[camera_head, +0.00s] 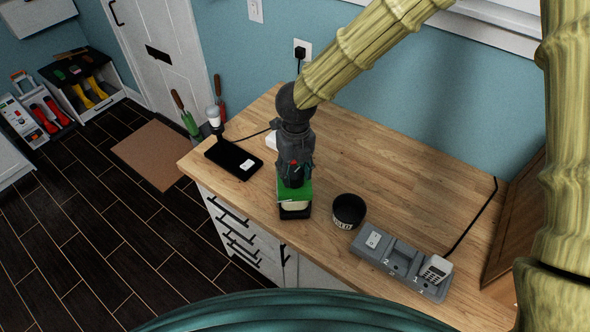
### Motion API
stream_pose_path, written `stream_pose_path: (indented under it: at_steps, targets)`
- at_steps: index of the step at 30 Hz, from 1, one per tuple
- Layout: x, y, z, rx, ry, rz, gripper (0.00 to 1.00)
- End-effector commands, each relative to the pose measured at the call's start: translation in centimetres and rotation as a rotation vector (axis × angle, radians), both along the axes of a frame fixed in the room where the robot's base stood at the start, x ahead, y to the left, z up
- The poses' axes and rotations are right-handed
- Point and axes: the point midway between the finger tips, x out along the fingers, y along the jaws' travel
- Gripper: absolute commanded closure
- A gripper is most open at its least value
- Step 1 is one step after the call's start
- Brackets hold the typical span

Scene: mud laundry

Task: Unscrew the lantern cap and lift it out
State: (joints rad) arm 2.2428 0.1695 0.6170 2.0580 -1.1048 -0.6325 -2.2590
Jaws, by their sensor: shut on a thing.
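The lantern (295,208) stands upright on the wooden counter, with a green upper part, a pale band and a black base. My gripper (294,181) points straight down over its top, with its fingers shut on the lantern cap. The cap itself is hidden by the fingers, so I cannot tell whether it still sits in the lantern's thread.
A black cup (348,211) stands close to the lantern's right. A grey charging dock (398,262) with a white handset (436,270) lies at the front right. A black pad (233,159) lies to the left. The counter (400,170) is clear behind the cup.

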Motion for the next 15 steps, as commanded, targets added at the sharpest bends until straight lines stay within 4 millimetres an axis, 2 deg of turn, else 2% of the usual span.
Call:
stream_pose_path:
  at_steps: [5,6,9,15]
  targets:
    - [0.04,0.03,0.08,0.000,-0.001,-0.001,0.85]
    - [0.04,0.03,0.08,0.000,-0.001,-0.001,0.49]
    - [0.04,0.02,0.06,0.000,-0.001,-0.001,0.31]
    - [0.02,0.00,0.02,0.000,-0.001,-0.002,0.31]
